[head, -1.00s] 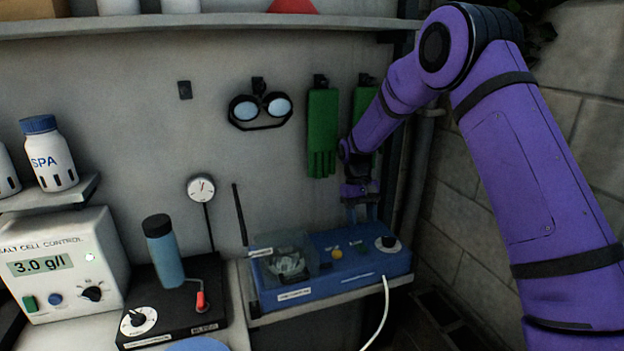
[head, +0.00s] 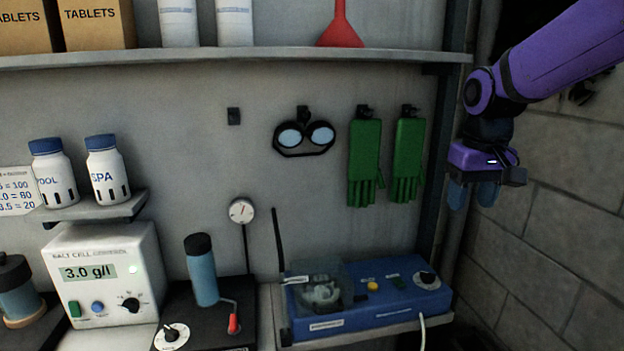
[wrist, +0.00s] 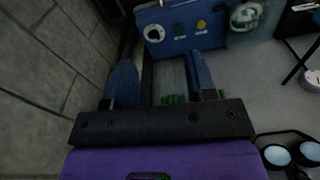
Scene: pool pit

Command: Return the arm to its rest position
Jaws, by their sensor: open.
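My gripper (head: 473,195) hangs at the right in the head view, on my purple arm, in front of the block wall and to the right of the green gloves. Its two blue fingers point down, apart, with nothing between them. In the wrist view my gripper (wrist: 160,80) is open and empty. The blue device (head: 375,290) with a knob and a yellow button sits below and left of it on a small shelf. It also shows in the wrist view (wrist: 180,38), beyond the fingertips.
Goggles (head: 304,138) and green gloves (head: 365,160) hang on the back wall. An upper shelf (head: 250,57) holds boxes, white containers and a red funnel. A salt cell control box (head: 105,285) and a blue cylinder (head: 201,275) stand at the left. The block wall (head: 560,240) bounds the right.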

